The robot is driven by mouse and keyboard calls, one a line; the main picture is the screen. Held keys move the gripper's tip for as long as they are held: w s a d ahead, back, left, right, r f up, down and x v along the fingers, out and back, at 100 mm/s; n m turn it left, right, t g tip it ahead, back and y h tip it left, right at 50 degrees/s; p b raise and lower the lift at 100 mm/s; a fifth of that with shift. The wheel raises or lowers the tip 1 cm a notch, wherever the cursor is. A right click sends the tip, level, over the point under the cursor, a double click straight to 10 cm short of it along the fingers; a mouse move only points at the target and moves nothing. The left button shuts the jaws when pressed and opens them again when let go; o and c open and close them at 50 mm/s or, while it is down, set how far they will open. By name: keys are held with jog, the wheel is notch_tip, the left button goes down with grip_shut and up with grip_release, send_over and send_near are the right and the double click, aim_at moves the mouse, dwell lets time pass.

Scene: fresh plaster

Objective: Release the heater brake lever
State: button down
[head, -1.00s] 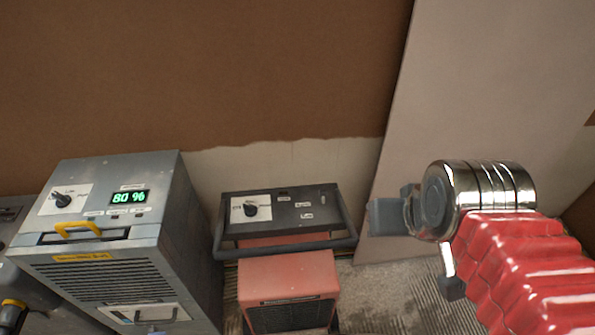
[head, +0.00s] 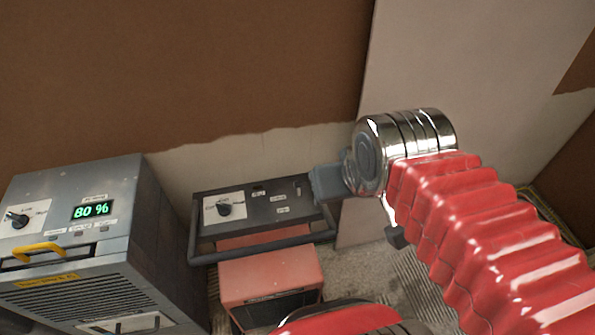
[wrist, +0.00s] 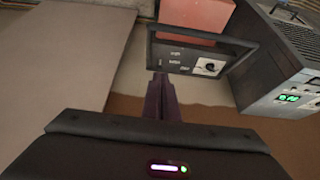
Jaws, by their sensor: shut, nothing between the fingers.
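The heater is a red-orange box (head: 272,278) with a dark sloping control panel (head: 262,208) and a tube frame, low in the middle of the head view. Its panel has a black knob, small labels and a small upright part (head: 298,188) near the right end. In the wrist view the panel (wrist: 185,60) is at the top, upside down. I cannot make out which part is the brake lever. My gripper (wrist: 160,80) is shut and empty, its fingertips pointing at the panel's edge. In the head view its grey body (head: 328,183) is beside the panel's right end; the fingertips are hidden.
A grey machine (head: 85,235) with a green "80 %" display and yellow handle stands left of the heater. A pale board (head: 440,60) leans on the right. Brown, partly plastered wall (head: 180,70) is behind. Ribbed matting lies on the floor to the heater's right.

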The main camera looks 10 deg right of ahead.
jog(key=w, duration=0.1)
jog(key=g, duration=0.3)
send_over(299, 188)
jog(key=w, duration=0.4)
jog(key=s+f+x, duration=0.1)
jog(key=s+x, duration=0.2)
jog(key=x, duration=1.1)
jog(key=shift+a+f, duration=0.1)
jog(key=x, duration=1)
jog(key=shift+s, duration=0.15)
jog(key=shift+s+f, duration=0.3)
jog(key=shift+s, duration=0.3)
jog(key=shift+s+f, duration=0.25)
jog(key=shift+s, duration=0.35)
jog(key=shift+s+f, duration=0.3)
jog(key=shift+s, duration=0.3)
